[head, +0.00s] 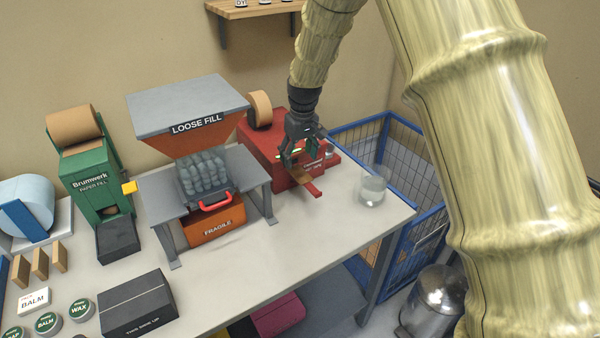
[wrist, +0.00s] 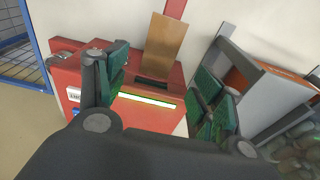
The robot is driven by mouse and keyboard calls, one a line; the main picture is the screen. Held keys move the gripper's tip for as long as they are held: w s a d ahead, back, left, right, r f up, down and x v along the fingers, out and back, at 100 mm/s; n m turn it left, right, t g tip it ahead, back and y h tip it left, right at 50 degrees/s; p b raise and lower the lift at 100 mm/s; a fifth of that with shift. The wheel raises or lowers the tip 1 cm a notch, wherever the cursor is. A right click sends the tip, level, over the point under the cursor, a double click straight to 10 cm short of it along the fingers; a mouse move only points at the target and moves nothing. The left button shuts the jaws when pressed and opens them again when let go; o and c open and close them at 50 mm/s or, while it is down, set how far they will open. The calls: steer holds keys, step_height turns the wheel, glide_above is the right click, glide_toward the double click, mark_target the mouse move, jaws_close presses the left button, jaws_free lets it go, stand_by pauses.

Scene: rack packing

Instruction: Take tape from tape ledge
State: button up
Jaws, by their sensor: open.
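A brown strip of tape (wrist: 165,45) sticks out of the red tape dispenser (wrist: 152,118) in the wrist view, lying over a narrow red ledge (wrist: 174,9). In the head view the tape (head: 303,179) shows as a small brown piece just below my gripper (head: 302,160), with the red ledge (head: 316,191) beyond its end. My gripper is open and empty at the front of the dispenser (head: 268,152). Its green-padded fingers (wrist: 163,78) stand on either side of the tape in the wrist view, apart from it. The exact height between fingers and tape is unclear.
A glass jar (head: 373,190) stands right of the dispenser near the table (head: 300,245) edge. Left is the loose-fill hopper (head: 190,115) over an orange FRAGILE box (head: 214,231). A blue wire cage (head: 425,235) is beyond the table's right end.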

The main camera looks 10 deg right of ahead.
mark_target(299, 173)
steer(key=shift+s+d, duration=0.1)
steer(key=shift+s, duration=0.2)
steer(key=shift+s+f+p, duration=0.15)
steer(key=shift+f+p, duration=0.2)
steer(key=shift+p, duration=0.2)
steer(key=shift+w+f+p, duration=0.2)
steer(key=shift+f+p, duration=0.55)
steer(key=shift+f, duration=1.4)
steer(key=c, duration=0.7)
